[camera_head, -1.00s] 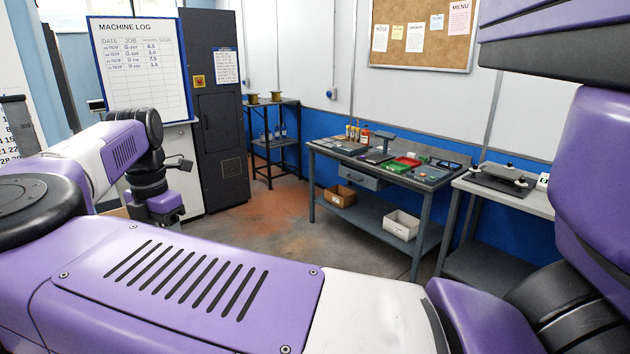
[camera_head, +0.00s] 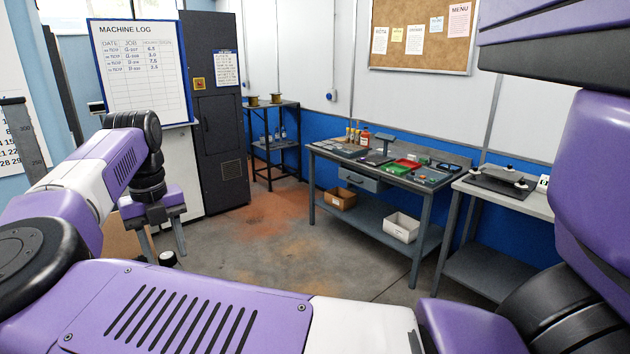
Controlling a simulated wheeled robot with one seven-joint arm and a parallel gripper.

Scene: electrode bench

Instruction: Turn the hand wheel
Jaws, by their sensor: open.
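I cannot make out a hand wheel in this view. My gripper (camera_head: 167,254) is at the left, below the machine log board. It points down, with its two grey fingers apart and nothing seen held between them. A small dark round thing with a pale top (camera_head: 168,259) shows low between or behind the fingertips. I cannot tell what it is or whether the fingers touch it. My own purple and white arm hides much of the lower and left part of the view.
A dark cabinet (camera_head: 215,110) stands behind my gripper, beside the machine log board (camera_head: 140,75). A workbench (camera_head: 335,155) with tools and trays stands at centre right, next to a second bench (camera_head: 525,200). A thin rack (camera_head: 272,145) is at the back. The floor (camera_head: 290,245) between is clear.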

